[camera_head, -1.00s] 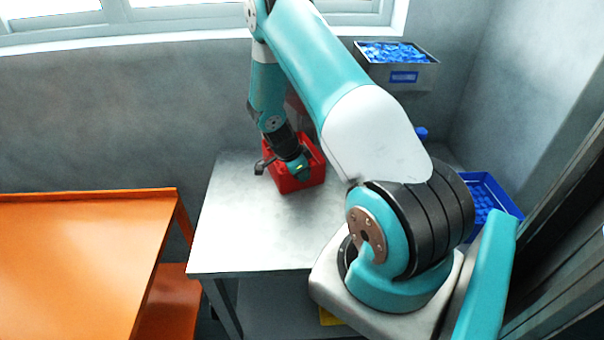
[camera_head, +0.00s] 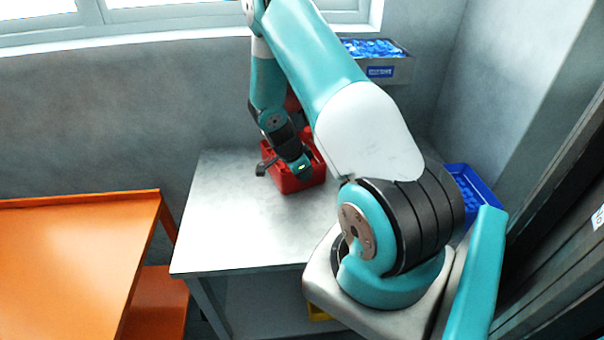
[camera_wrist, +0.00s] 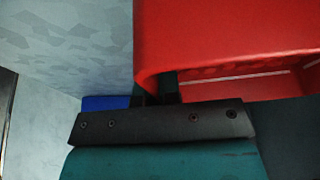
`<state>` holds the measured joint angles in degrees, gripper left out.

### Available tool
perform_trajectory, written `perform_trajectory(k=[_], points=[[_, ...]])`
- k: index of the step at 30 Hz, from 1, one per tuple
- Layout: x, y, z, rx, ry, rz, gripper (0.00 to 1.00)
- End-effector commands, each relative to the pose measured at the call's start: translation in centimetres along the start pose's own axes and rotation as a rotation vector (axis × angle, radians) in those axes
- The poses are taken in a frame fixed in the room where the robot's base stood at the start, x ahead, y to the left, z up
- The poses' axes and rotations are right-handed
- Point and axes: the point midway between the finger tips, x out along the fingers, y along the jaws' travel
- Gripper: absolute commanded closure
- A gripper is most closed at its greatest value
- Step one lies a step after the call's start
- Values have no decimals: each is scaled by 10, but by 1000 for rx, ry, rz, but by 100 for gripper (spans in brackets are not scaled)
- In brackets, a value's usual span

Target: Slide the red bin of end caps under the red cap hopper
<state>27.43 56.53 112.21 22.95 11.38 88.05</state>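The red bin (camera_head: 312,176) sits on the grey metal table near its back edge, partly covered by my wrist. In the wrist view the red bin (camera_wrist: 230,30) fills the upper right, close in front of the fingers. My gripper (camera_wrist: 158,88) is at the bin's edge, its dark fingers close together with the red wall at them; they appear shut on it. In the head view the gripper's fingertips are hidden by my wrist. A red piece (camera_head: 292,100) shows behind my arm at the wall, probably the red cap hopper; most of it is hidden.
A grey hopper of blue parts (camera_head: 388,70) is mounted on the wall to the right. A blue bin (camera_head: 487,188) stands at the table's right, partly behind my arm. An orange table (camera_head: 75,260) stands at left. The grey table (camera_head: 230,225) is clear left of the red bin.

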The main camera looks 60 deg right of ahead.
Motion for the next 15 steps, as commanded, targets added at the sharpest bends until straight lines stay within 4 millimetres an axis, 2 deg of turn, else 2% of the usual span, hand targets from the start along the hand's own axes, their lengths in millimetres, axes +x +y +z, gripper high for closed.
perform_trajectory(k=[3, 7, 15], points=[[-1, 0, 2, -3, 0, -2, 100], [-1, 0, 3, -4, 0, -2, 68], [-1, 0, 1, -2, 0, -1, 66]])
